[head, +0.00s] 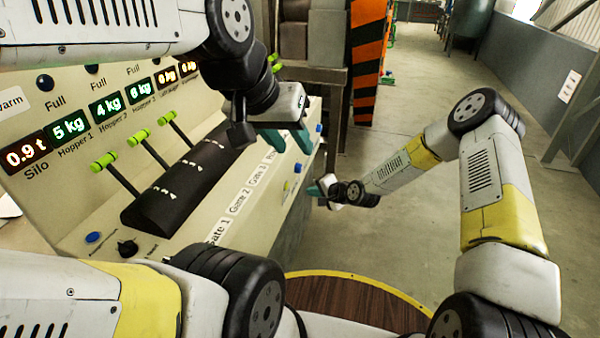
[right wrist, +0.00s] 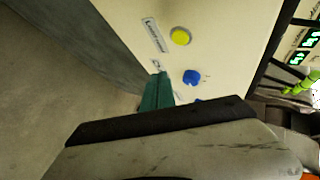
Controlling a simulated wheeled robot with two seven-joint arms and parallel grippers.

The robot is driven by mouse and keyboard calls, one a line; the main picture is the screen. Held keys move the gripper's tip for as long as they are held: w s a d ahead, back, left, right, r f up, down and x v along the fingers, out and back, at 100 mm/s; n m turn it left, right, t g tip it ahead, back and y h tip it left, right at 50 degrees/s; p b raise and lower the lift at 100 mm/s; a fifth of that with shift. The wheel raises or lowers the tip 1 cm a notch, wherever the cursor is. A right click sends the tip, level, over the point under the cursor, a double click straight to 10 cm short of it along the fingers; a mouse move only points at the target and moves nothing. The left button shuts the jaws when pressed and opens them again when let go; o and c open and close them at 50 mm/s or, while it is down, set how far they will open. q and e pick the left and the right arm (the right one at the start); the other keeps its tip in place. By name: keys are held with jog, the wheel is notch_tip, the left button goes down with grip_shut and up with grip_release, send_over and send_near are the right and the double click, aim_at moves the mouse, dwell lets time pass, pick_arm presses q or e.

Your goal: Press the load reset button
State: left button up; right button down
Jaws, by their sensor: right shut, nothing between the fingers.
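In the right wrist view a yellow button (right wrist: 180,36) sits on the cream panel beside a small label (right wrist: 155,35) whose text I cannot read surely. A blue button (right wrist: 192,77) is below it. In the head view the yellow button (head: 286,186) and blue button (head: 297,168) are small on the panel's right part. I cannot tell which is the load reset button. My right gripper (head: 318,188) is shut and empty, just right of these buttons; its teal fingers (right wrist: 157,92) appear apart from them. My left gripper (head: 289,141) is open and empty above the panel.
The console has lit displays (head: 108,107), green-tipped levers (head: 140,135) and gate labels (head: 240,203). Another blue button (head: 93,238) and a black knob (head: 127,248) are at its left. An orange-black striped post (head: 368,60) stands behind.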

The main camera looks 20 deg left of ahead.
jog(key=shift+w+a, duration=0.1)
jog(key=shift+a, duration=2.5)
jog(key=shift+a, duration=0.4)
jog(key=shift+a, duration=0.45)
dwell(0.7)
jog(key=shift+d, duration=0.85)
jog(key=shift+d, duration=2.5)
